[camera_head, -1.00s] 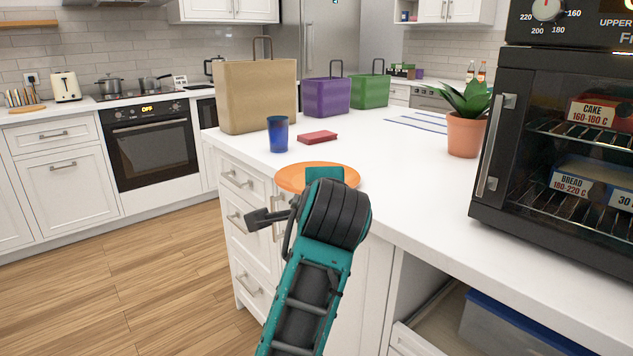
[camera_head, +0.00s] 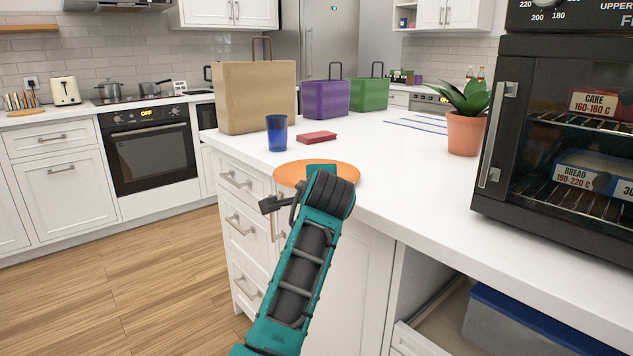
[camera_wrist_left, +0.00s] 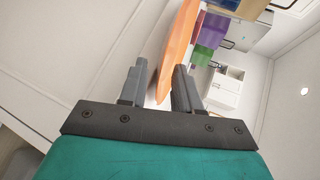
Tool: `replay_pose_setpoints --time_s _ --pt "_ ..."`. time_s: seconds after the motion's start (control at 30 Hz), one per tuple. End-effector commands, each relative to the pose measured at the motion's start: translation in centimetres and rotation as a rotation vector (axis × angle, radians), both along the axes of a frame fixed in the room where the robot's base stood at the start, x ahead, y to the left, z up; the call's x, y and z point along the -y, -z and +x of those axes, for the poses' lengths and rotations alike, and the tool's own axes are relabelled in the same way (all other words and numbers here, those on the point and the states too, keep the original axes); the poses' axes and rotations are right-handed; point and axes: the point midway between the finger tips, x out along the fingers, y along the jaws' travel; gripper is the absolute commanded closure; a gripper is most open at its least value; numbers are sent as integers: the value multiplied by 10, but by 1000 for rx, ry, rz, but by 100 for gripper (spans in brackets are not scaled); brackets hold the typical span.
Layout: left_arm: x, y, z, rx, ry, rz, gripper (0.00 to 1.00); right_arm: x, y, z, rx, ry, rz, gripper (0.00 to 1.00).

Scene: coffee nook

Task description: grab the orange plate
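The orange plate (camera_head: 292,173) lies on the white counter near its edge, partly covered by my left arm in the head view. In the left wrist view the plate (camera_wrist_left: 179,50) appears edge-on as an orange disc. My left gripper (camera_wrist_left: 158,72) is open, with the plate's near rim between its two fingers, closer to the right-hand finger. I cannot tell whether that finger touches it. My right gripper is in neither view.
Tan (camera_head: 255,98), purple (camera_head: 326,99) and green (camera_head: 369,94) bags are farther back. A potted plant (camera_head: 465,132) and a black oven (camera_head: 560,150) are at right. The counter right of the plate is clear.

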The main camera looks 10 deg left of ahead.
Motion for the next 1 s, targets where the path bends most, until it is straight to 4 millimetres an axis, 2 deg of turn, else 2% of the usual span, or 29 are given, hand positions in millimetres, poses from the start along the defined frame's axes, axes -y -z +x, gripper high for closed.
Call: replay_pose_setpoints --time_s 0.2,0.57,1.0 --pt "0 0 1 0 0 0 68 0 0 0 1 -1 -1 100" --pt "0 0 1 0 0 0 100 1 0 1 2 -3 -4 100" --pt "0 1 1 -1 0 1 100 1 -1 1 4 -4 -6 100"
